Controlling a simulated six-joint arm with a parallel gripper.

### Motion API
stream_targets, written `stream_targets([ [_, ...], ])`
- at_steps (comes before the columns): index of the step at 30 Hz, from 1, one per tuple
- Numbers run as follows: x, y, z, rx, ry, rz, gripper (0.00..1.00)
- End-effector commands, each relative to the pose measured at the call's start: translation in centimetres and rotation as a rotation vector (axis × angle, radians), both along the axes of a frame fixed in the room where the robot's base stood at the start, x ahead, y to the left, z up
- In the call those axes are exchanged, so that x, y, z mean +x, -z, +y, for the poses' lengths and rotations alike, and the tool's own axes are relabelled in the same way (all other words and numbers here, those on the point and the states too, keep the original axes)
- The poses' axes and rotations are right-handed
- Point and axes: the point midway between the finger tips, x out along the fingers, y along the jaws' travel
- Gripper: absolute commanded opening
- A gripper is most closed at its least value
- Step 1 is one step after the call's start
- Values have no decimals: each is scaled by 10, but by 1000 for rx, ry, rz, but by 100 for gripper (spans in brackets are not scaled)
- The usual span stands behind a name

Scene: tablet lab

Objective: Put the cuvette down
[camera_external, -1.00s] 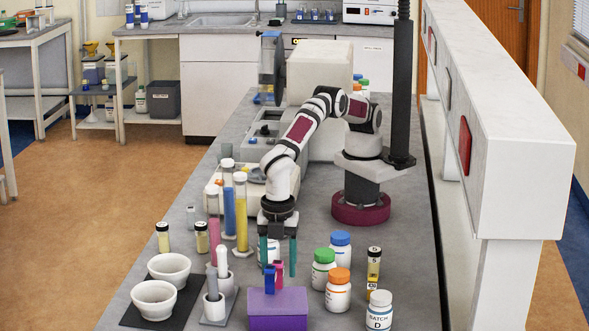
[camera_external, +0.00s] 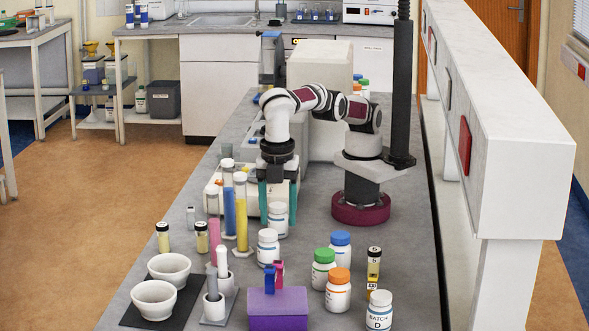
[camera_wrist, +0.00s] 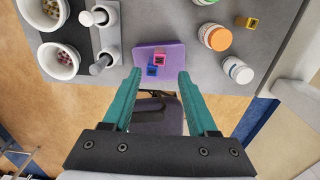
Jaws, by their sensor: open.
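A purple block (camera_external: 278,312) stands on the bench at the front. A blue-topped cuvette (camera_external: 269,279) and a pink-topped cuvette (camera_external: 279,273) stand upright in it, side by side. In the wrist view the purple block (camera_wrist: 175,52) lies beyond my fingertips, with the pink top (camera_wrist: 159,59) and the blue top (camera_wrist: 151,71) close together. My gripper (camera_external: 278,210) has two teal fingers pointing down. They are apart and empty, raised and farther back than the block. In the wrist view my gripper (camera_wrist: 159,77) is also wide open, with nothing between the fingers.
Left of the block are two pestles in a stand (camera_external: 218,321) and two white mortars (camera_external: 155,300) on a dark mat. White bottles with green (camera_external: 324,270), blue and orange caps stand to its right. Tall coloured cylinders (camera_external: 241,215) stand left of my gripper.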

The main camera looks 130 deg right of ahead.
Motion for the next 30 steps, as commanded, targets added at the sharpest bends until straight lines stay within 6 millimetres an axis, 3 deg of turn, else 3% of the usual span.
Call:
stream_targets([
  [2, -1, -10, -9, 1, 28, 1, 59],
  [5, -11, -42, -46, 6, 148, 13, 59],
  [8, -49, -77, -101, 19, 342, 31, 59],
  [11, -112, -93, -155, 41, 561, 50, 59],
  [15, -226, -75, -207, 80, 885, 81, 59],
  [18, -295, -43, -223, 104, 1078, 100, 59],
  [21, -338, -15, -227, 119, 1201, 112, 59],
  [24, -356, -2, -228, 125, 1259, 118, 59],
  [30, -358, 1, -228, 124, 1265, 121, 59],
])
